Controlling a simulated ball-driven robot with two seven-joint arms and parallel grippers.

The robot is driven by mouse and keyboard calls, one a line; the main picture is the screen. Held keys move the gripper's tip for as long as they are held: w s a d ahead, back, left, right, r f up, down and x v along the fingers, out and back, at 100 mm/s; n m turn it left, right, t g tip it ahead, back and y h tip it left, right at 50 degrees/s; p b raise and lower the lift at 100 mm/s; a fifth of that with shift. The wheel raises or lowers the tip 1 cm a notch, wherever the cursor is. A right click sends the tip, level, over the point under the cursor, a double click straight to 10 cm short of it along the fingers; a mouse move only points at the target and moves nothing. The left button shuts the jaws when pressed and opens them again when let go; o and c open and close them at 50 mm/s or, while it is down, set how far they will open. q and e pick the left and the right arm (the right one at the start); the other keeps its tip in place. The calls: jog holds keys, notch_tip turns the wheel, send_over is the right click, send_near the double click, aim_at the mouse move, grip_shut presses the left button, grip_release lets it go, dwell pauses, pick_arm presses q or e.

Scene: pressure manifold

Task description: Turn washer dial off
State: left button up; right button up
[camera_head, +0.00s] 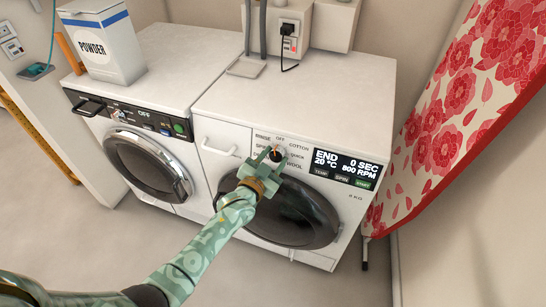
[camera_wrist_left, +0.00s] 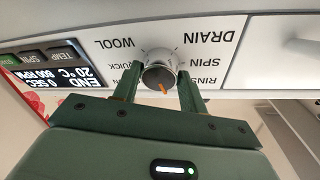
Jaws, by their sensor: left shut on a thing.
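The washer (camera_head: 300,195) is the right-hand white machine in the head view. Its round silver dial (camera_head: 278,153) has an orange mark and is ringed by labels such as OFF, COTTON and WOOL. In the head view the mark points roughly up toward OFF; the exact setting is hard to tell. The display (camera_head: 343,168) reads END, 0 SEC, 20 °C, 800 RPM. My left gripper (camera_head: 268,160) is at the dial, shut on it. In the left wrist view, which is upside down, the dial (camera_wrist_left: 158,69) sits between the two green fingers, which hide some labels.
A second white machine (camera_head: 150,155), its display reading OFF, stands to the left with a POWDER box (camera_head: 103,45) on top. A floral ironing board (camera_head: 460,100) leans at the right. A socket with a plug (camera_head: 288,29) is behind the washer. Floor in front is clear.

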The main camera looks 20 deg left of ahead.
pick_arm(q)
jog(key=shift+m+g+h+p, duration=0.3)
jog(key=shift+m+h+p, duration=0.15)
jog(key=shift+m, duration=0.95)
pick_arm(e)
jog(key=shift+w+r, duration=0.2)
jog(key=shift+r, duration=0.35)
pick_arm(q)
jog(key=o, duration=1)
jog(key=p+v, duration=0.5)
jog(key=v, duration=1.1)
jog(key=shift+s, duration=0.2)
pick_arm(e)
jog(key=shift+t, duration=0.3)
jog(key=r, duration=0.1)
jog(key=w+r, duration=0.1)
jog(key=r, duration=0.3)
jog(key=shift+w, duration=0.35)
